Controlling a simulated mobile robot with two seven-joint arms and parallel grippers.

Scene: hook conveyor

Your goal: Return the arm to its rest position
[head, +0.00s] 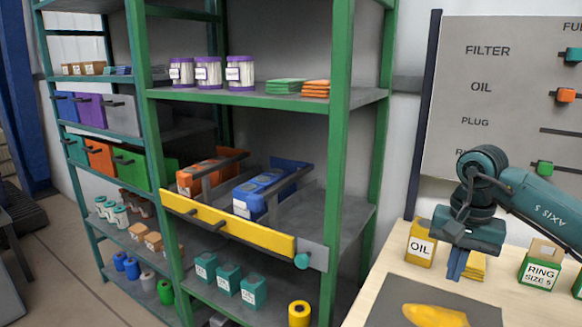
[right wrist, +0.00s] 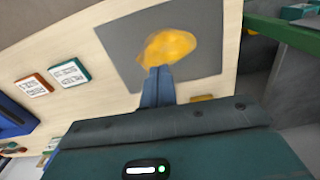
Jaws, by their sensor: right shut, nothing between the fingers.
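My right gripper (head: 457,264) hangs above the wooden table (head: 385,268) at the lower right of the head view, its blue fingers together and empty. In the right wrist view its fingers (right wrist: 158,86) point toward a yellow patch (right wrist: 168,47) on a grey mat (right wrist: 112,38). The fingers overlap the patch's edge in that picture; I cannot tell whether they touch it. In the head view the yellow patch (head: 435,315) lies on the mat at the bottom edge. My left gripper is in neither view.
A green-framed shelf (head: 340,150) with a yellow bar (head: 225,224) stands to the left. A labelled grey board (head: 500,110) rises behind my right arm.

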